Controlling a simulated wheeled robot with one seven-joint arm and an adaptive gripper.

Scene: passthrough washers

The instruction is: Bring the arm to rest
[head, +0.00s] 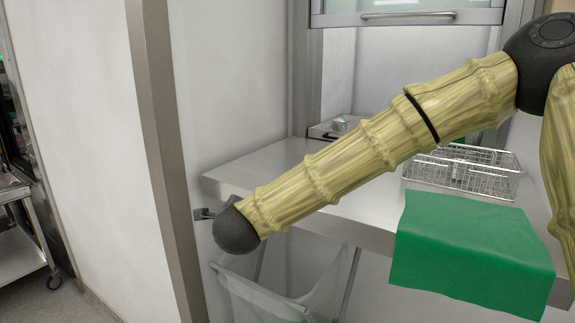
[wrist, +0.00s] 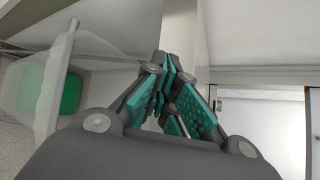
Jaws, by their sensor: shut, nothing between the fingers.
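My arm (head: 380,140), with a bamboo-like covering, reaches from the upper right down to the left across the front of the steel counter. Its dark rounded wrist (head: 236,230) is at the counter's left front corner. My gripper (wrist: 165,68) shows in the wrist view with its teal-padded fingers drawn together and nothing between them. In the head view only a small grey part of it shows left of the wrist, near the wall post.
The steel counter (head: 250,168) holds a wire basket (head: 465,172) and a green cloth (head: 470,255) hanging over its front edge. A bin with a clear liner (head: 280,285) stands below. A pass-through window (head: 410,14) is above. A steel cart (head: 20,235) stands far left.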

